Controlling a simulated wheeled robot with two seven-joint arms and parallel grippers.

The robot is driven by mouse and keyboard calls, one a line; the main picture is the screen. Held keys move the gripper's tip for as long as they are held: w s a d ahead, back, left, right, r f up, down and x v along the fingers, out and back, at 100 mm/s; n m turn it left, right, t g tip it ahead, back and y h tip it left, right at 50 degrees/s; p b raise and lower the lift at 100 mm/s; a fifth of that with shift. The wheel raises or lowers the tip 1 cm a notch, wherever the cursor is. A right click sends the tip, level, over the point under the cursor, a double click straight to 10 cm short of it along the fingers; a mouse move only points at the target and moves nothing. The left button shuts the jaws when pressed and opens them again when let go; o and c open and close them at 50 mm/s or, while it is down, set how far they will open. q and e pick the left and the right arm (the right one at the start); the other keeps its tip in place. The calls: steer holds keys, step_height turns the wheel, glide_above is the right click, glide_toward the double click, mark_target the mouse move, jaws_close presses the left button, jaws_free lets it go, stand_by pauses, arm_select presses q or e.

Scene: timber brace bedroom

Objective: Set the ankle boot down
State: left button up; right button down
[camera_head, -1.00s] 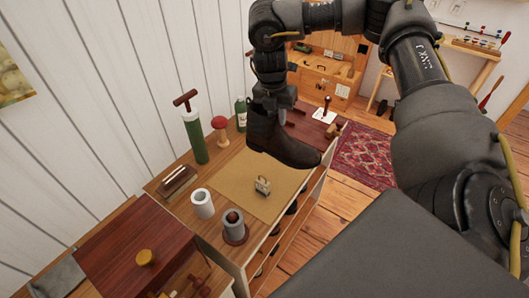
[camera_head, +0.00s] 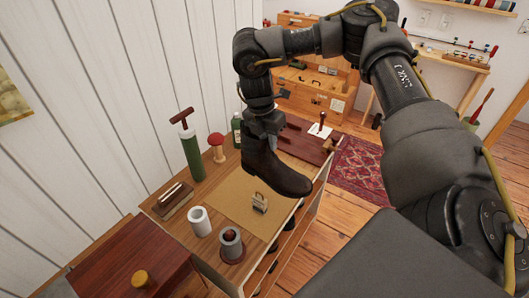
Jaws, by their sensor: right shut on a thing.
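The dark brown ankle boot (camera_head: 272,168) hangs upright with its toe pointing right, over the far part of a tan mat (camera_head: 228,201) on the wooden bench. My right gripper (camera_head: 268,133) is shut on the boot's top edge from above. The boot looks to be above the bench, but the gap under its sole is hard to judge. My left gripper is out of view.
A small metal item (camera_head: 260,203) sits on the mat below the boot. A white cup (camera_head: 199,221), a grey cup (camera_head: 231,243), a green pump (camera_head: 191,151), a red mushroom-shaped item (camera_head: 217,146) and a green bottle (camera_head: 237,131) stand around it. The mat's left part is clear.

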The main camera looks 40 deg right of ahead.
steer(key=w+d+f, duration=0.7)
steer(key=w+f, duration=0.1)
steer(key=w, duration=0.1)
steer(key=f, duration=0.4)
steer(key=shift+w+d, duration=0.15)
steer(key=shift+w, duration=0.1)
steer(key=c, duration=1.3)
jaws_free()
steer(key=shift+f, duration=0.15)
